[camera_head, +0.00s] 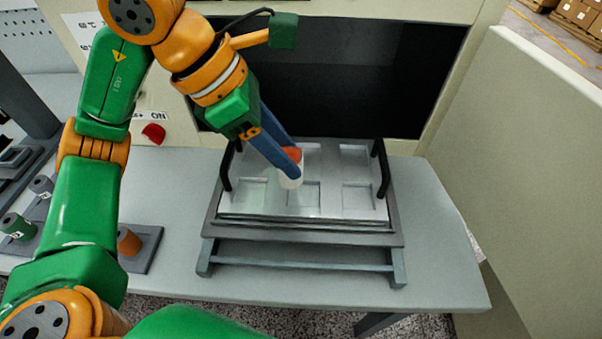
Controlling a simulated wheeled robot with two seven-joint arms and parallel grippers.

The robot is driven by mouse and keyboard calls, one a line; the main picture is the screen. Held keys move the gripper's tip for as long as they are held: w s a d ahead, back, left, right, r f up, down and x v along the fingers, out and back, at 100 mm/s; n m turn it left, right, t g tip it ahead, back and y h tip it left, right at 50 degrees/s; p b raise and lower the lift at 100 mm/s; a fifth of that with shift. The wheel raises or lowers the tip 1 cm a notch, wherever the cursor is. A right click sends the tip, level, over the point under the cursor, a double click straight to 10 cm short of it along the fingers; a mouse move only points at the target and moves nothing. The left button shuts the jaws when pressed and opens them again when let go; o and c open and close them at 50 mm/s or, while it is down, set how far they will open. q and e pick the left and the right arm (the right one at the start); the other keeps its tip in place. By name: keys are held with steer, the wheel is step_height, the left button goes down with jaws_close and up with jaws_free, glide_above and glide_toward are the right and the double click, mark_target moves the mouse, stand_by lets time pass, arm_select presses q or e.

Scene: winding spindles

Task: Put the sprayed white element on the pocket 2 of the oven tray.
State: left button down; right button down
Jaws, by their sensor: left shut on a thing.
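My left gripper (281,160) reaches in from the upper left, its blue fingers pointing down over the oven tray. It is shut on the white element (290,180), a small white piece with an orange-red part (293,154) showing at its top between the fingers. The oven tray (335,213) is pale metal with square pockets in rows and black handles at its sides. The white element is over the tray's middle, by the rear edge of the front middle pocket (303,197). I cannot tell whether it touches the tray. No pocket numbers are readable. My right gripper is out of view.
The tray rests on a grey stand (300,265) on the table (170,195), before the dark oven opening (385,85). A beige panel (520,150) stands at the right. At the left are a red knob (153,134) and a grey holder (148,252) with an orange piece (129,241).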

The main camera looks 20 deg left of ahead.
arm_select(q)
steer(key=x, duration=0.5)
steer(key=shift+a+f+p, duration=0.15)
steer(key=shift+f+p, duration=0.15)
steer(key=shift+p, duration=0.1)
steer(key=shift+f, duration=0.35)
steer(key=shift+c, duration=1.9)
jaws_free()
